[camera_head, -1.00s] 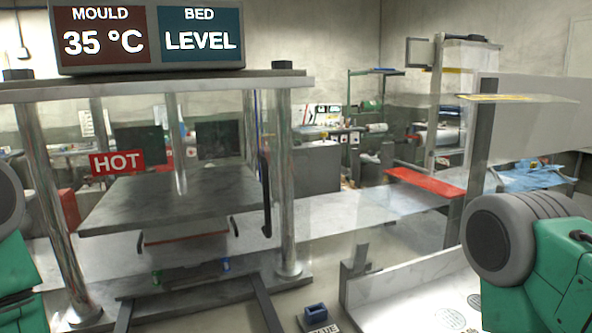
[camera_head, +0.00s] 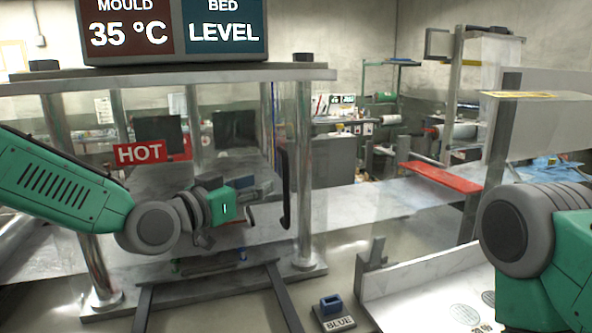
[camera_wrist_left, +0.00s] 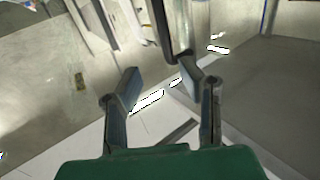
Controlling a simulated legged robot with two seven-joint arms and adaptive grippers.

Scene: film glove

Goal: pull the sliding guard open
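The sliding guard is a clear panel (camera_head: 215,112) across the front of the press, with a red HOT sign (camera_head: 139,152) on it. Its black upright handle (camera_head: 285,188) is at the panel's right side, beside the metal post. My left gripper (camera_head: 262,188) is in front of the panel, just left of the handle, and seems apart from it. In the left wrist view its two fingers (camera_wrist_left: 158,80) are spread with nothing between them. The dark handle (camera_wrist_left: 163,32) shows beyond the fingertips there. My right arm shows at the right edge; its gripper is out of view.
Metal posts (camera_head: 304,170) frame the press. A display box (camera_head: 175,30) sits on top. A white-walled tray (camera_head: 425,285) is at the right.

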